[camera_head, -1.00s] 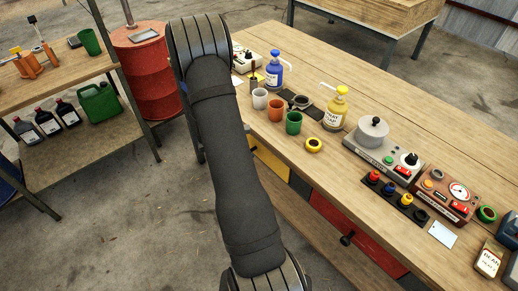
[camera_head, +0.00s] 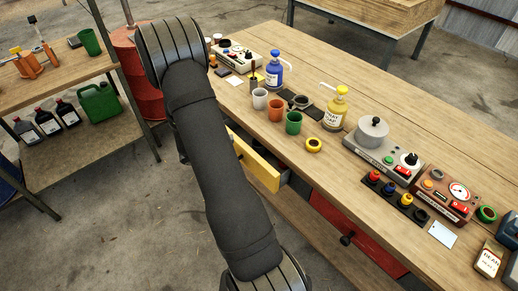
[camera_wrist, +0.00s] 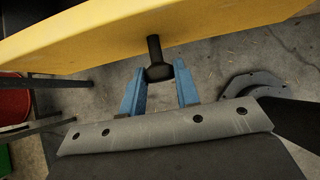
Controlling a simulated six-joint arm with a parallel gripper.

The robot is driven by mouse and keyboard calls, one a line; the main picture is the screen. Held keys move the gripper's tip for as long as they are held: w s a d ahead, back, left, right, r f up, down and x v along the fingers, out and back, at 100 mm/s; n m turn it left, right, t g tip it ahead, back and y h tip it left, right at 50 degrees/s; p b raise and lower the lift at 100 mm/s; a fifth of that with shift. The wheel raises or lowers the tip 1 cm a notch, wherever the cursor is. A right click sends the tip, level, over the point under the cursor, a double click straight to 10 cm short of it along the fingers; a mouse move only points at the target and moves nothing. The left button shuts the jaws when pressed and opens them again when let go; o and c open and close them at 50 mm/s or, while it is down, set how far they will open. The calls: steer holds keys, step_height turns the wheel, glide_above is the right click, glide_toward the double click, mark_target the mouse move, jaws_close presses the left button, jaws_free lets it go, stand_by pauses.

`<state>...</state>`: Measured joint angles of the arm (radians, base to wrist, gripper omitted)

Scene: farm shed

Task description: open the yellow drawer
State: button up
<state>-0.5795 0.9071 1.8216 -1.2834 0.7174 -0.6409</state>
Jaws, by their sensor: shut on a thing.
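The yellow drawer (camera_head: 262,168) stands partly pulled out from the front of the wooden workbench, at its left part. Its yellow front also fills the top of the wrist view (camera_wrist: 200,28). A dark knob (camera_wrist: 157,70) sticks out from that front. My gripper (camera_wrist: 160,78) has its two blue fingers on either side of the knob and is shut on it. In the head view my arm hides the gripper and part of the drawer front.
A red drawer (camera_head: 350,238) with a dark knob sits shut to the right in the same workbench (camera_head: 400,105). Cups, bottles and devices stand on the top. A red barrel (camera_head: 135,75) and a shelf stand at left. The floor in front is clear.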

steer(key=s+a, duration=0.6)
steer(key=shift+s+a, duration=0.2)
steer(key=shift+a, duration=0.05)
stand_by(0.6)
steer(key=o, duration=1.9)
steer(key=v, duration=0.7)
steer(key=shift+d+f, duration=0.1)
steer(key=x, duration=0.7)
